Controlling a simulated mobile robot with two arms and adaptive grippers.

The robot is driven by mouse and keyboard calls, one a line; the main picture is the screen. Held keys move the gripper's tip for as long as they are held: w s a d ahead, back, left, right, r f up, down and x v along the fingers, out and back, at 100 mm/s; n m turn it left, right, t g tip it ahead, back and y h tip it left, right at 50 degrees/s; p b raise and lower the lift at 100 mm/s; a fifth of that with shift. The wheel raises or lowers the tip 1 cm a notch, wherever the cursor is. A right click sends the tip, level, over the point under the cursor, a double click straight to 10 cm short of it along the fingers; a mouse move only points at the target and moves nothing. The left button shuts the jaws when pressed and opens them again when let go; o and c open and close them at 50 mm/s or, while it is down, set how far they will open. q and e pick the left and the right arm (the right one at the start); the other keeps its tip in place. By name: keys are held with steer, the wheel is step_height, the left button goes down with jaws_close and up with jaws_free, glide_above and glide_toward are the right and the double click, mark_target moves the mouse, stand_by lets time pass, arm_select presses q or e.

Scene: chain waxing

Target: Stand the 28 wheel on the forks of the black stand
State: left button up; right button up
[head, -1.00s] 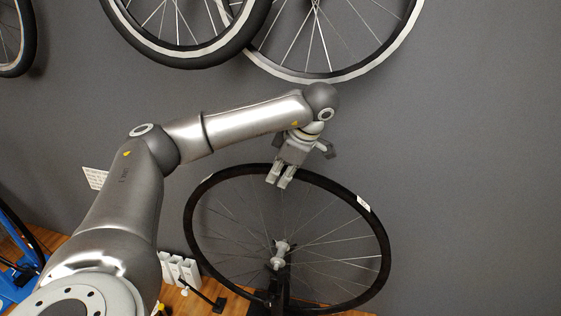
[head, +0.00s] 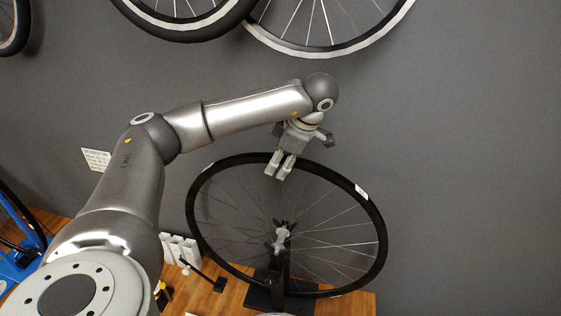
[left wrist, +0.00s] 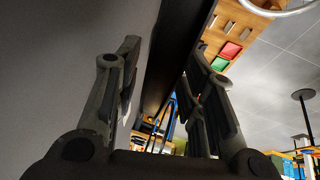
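The 28 wheel (head: 378,222) is upright in the head view, with a black rim and thin spokes. Its silver hub (head: 281,238) is at the top of the black stand (head: 278,271), with dark fork parts just around it. I cannot tell whether the hub rests in the forks. My left gripper (head: 279,168) is at the top of the rim, fingers pointing down. In the left wrist view the black rim (left wrist: 178,45) runs between the fingers (left wrist: 165,85). My right gripper is not visible.
The stand is on a wooden surface (head: 235,292) close to the grey wall. Other wheels (head: 330,45) hang on the wall above. White boxes (head: 181,249) stand left of the wheel, and a blue object (head: 22,262) is at far left.

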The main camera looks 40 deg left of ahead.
arm_select(q)
steer(key=shift+f, duration=0.15)
steer(key=shift+w+d+r, duration=0.1)
steer(key=shift+d+r, duration=0.1)
steer(key=shift+r, duration=0.3)
steer(key=v, duration=1.1)
stand_by(0.6)
